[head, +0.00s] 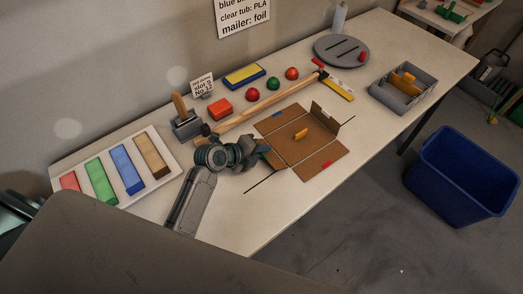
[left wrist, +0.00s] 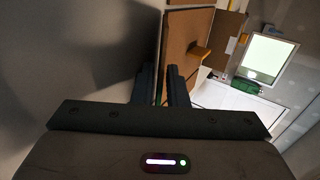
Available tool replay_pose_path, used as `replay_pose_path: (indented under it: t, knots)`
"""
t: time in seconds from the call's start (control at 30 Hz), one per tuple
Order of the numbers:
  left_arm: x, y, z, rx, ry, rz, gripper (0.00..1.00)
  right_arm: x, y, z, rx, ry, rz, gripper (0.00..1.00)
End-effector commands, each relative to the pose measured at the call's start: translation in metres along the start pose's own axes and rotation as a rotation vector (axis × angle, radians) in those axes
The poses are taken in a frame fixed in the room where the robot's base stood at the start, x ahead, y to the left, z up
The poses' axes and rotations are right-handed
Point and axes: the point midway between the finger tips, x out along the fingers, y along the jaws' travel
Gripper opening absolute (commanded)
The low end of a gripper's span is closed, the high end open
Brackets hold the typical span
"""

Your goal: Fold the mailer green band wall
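The cardboard mailer (head: 293,151) lies opened out on the table, with an orange part (head: 300,134) on its floor. Its blue band wall (head: 276,114) is at the back left and its red band wall (head: 325,164) at the front; both look low. A flap at the right end stands partly up. The green band wall (head: 265,153) is at the left end, mostly hidden by my left gripper (head: 262,151). In the left wrist view the fingers (left wrist: 162,86) are close together with brown cardboard (left wrist: 160,60) between them. My right gripper is out of view.
A wooden-handled tool (head: 258,112) lies behind the mailer. A tray of coloured blocks (head: 128,199) is at the left, a grey bin (head: 411,102) at the right. A grey disc (head: 341,47) and coloured balls are at the back. A blue tub (head: 463,175) stands on the floor.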

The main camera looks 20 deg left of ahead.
Motion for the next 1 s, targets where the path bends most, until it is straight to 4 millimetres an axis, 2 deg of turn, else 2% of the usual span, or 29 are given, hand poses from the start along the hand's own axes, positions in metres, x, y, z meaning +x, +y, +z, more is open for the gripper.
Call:
replay_pose_path:
  t: [0.13,0.23,0.6,0.8,1.0]
  knots:
    - [-0.004,0.001,0.001,0.001,-0.001,0.0,0.13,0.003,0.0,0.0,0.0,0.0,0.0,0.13]
    - [-0.015,0.002,0.001,0.003,-0.002,0.0,0.13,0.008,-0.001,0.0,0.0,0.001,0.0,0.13]
    - [-0.084,0.003,0.0,0.006,-0.001,0.002,0.13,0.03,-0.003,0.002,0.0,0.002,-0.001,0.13]
    - [-0.102,0.002,0.0,0.002,-0.001,0.001,0.13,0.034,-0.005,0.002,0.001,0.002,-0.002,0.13]
    - [-0.108,0.0,0.0,0.0,0.001,0.0,0.13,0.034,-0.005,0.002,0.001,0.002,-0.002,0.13]
